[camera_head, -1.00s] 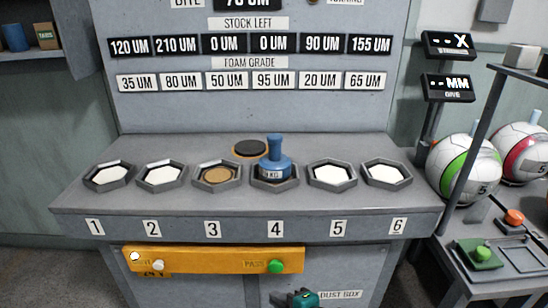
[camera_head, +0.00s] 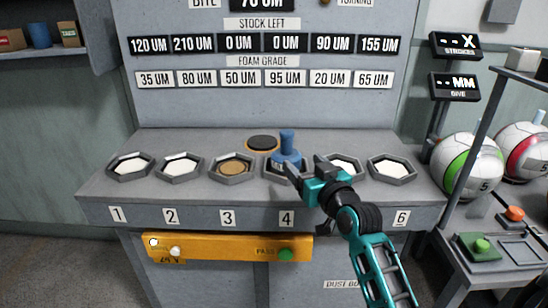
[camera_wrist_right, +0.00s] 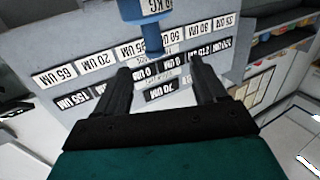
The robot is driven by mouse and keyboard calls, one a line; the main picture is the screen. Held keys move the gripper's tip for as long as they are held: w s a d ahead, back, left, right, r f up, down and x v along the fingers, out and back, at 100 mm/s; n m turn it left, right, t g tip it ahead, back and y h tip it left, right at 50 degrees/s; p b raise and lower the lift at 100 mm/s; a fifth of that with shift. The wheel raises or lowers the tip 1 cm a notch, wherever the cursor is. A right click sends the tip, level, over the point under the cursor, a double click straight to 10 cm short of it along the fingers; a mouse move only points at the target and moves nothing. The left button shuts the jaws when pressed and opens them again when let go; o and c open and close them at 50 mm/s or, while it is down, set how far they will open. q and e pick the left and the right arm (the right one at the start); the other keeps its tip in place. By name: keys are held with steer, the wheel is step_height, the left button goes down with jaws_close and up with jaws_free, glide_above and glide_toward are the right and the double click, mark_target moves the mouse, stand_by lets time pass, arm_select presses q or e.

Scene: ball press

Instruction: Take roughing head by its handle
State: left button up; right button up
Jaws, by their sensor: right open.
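The only handled piece I see is a blue one (camera_head: 286,158) with a wide base and an upright handle, which I take as the roughing head. It stands in the hexagonal holder (camera_head: 285,175) numbered 4. My right gripper (camera_head: 305,168) is open, just right of the blue piece and in front of it, partly covering holders 4 and 5. In the right wrist view the blue piece (camera_wrist_right: 146,22) is at the top, its handle pointing down toward the gap between the open fingers (camera_wrist_right: 160,70). Contact is not visible. My left gripper is not in view.
Holder 3 has a brown disc (camera_head: 235,168); others have white ones. A yellow panel with buttons (camera_head: 215,248) is on the front. Balls (camera_head: 467,167) and a shelf frame stand at the right.

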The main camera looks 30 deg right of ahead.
mark_target(290, 138)
steer(key=w, duration=0.2)
steer(key=w+d, duration=0.1)
steer(key=w, duration=0.2)
steer(key=w+r, duration=0.1)
steer(key=w, duration=0.2)
steer(key=shift+d+b, duration=0.35)
steer(key=shift+d, duration=0.05)
steer(key=shift+w+d+b, duration=0.1)
steer(key=shift+w+d, duration=0.15)
steer(key=shift+w, duration=0.55)
steer(key=shift+w+d+b, duration=0.15)
steer(key=shift+w+d, duration=0.05)
steer(key=shift+w, duration=0.65)
steer(key=shift+w+d+b, duration=0.1)
steer(key=shift+w+d, duration=0.15)
steer(key=shift+w, duration=0.55)
jaws_close()
steer(key=shift+r, duration=0.3)
